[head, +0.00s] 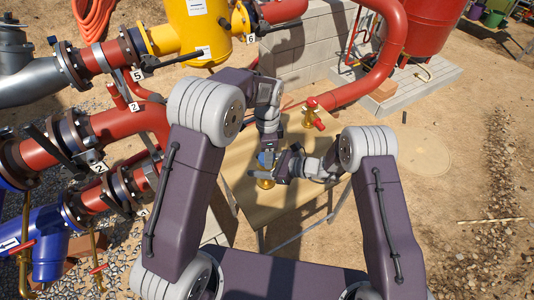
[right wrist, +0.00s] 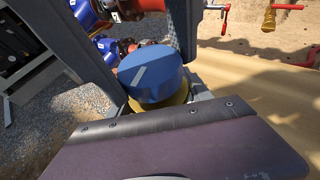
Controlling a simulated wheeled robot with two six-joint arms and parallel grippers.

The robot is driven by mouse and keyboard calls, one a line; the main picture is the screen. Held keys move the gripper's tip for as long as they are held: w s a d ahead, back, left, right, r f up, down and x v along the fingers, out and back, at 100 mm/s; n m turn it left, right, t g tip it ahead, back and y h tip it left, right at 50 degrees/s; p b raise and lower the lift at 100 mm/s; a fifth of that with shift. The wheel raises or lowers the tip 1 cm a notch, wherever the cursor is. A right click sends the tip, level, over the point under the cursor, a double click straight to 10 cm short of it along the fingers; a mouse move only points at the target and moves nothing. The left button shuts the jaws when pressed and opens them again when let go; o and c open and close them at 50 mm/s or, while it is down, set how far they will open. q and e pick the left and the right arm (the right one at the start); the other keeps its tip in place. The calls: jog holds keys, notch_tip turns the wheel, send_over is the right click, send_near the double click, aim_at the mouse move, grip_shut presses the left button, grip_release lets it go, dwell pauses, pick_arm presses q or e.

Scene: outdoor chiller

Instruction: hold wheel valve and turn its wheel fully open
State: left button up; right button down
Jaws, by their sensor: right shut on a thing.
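The wheel valve, with a blue wheel (right wrist: 150,76) bearing a white mark and a brass body (right wrist: 160,103) below, shows in the right wrist view. In the head view its brass base (head: 265,183) stands on the wooden table (head: 285,205), partly hidden by my grippers. My right gripper (head: 273,172) comes in from the right, low down, and is shut on the valve body. My left gripper (head: 267,153) points down from above at the wheel. Dark finger parts stand on both sides of the wheel in the right wrist view; whether they press on it I cannot tell.
A brass valve with a red handle (head: 312,115) stands at the table's far side. Red pipes (head: 135,125) and blue pipes (head: 45,228) with flanges crowd the left. A yellow vessel (head: 200,30) and block wall (head: 305,50) are behind. Bare ground lies to the right.

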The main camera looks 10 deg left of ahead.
pick_arm(q)
jog(key=shift+o, duration=1.3)
pick_arm(e)
jog(key=shift+r, duration=0.1)
pick_arm(q)
notch_tip(320, 180, up, 12)
jog(key=shift+w, duration=0.1)
pick_arm(e)
jog(key=shift+c, duration=1.9)
grip_release()
